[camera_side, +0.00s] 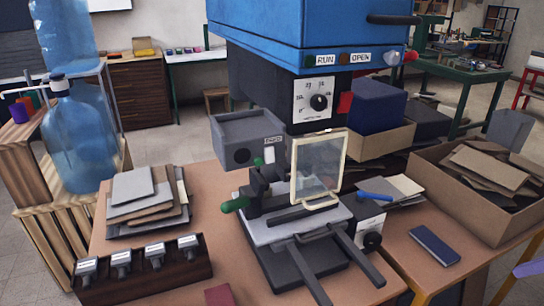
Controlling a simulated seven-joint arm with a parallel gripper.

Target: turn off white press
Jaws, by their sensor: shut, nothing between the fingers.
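A small press with a light grey-white bed (290,226) stands on the table. It has a grey head box (240,141) with a small label and a clear guard in a cream frame (319,166). A green-ended lever (236,205) sticks out at its left. A white side box (367,225) with a black knob (372,241) sits at its right. A larger blue press (300,25) behind has RUN and OPEN labels and a white dial plate (313,100). I cannot tell which switch is on.
Stacked boards (147,200) and a dark rack of labelled stamps (145,270) lie left. Behind them stands a blue water bottle (75,135). A cardboard box of scraps (440,190), a blue block (377,105) and a dark blue flat case (435,245) are at the right.

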